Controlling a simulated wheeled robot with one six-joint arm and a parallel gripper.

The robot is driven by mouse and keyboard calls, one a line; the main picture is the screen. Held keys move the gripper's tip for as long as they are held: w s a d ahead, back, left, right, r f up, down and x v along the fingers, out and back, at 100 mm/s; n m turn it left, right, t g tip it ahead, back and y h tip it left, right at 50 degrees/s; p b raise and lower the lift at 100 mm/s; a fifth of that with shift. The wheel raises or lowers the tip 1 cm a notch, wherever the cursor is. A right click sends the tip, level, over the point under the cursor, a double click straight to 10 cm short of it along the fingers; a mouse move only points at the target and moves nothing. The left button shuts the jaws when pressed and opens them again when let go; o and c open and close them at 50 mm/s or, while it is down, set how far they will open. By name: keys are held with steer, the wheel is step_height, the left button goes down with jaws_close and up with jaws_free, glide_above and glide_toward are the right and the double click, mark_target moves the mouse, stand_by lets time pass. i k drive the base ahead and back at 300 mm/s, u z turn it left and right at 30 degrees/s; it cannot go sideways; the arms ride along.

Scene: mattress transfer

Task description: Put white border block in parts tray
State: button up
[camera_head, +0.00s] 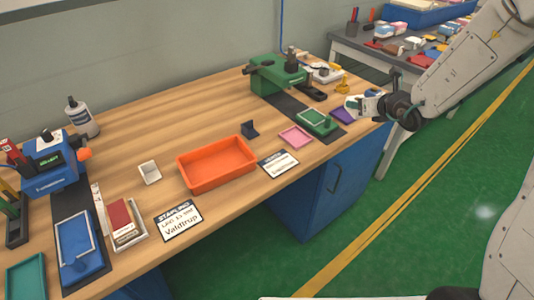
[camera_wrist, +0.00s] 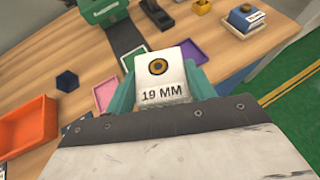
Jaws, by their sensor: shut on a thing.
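My gripper (camera_head: 372,104) is over the right end of the wooden bench, and it is shut on a white block. In the wrist view the white block (camera_wrist: 164,72) shows a brass ring with a dark centre and a "19 MM" label. Green shapes show on both sides of it; I cannot tell how much of them is fingers. The fingertips are largely hidden. An open orange tray (camera_head: 216,168), seemingly the parts tray, lies empty at mid-bench, left of my gripper. Part of it shows at the left of the wrist view (camera_wrist: 22,130).
A small dark block (camera_head: 250,129) stands behind the orange tray's right end. A green vise (camera_head: 276,74) stands at the back. Name cards lie along the front edge.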

mark_target(202, 174)
steer(key=z, duration=2.4)
steer(key=k, duration=1.8)
steer(key=u, duration=2.55)
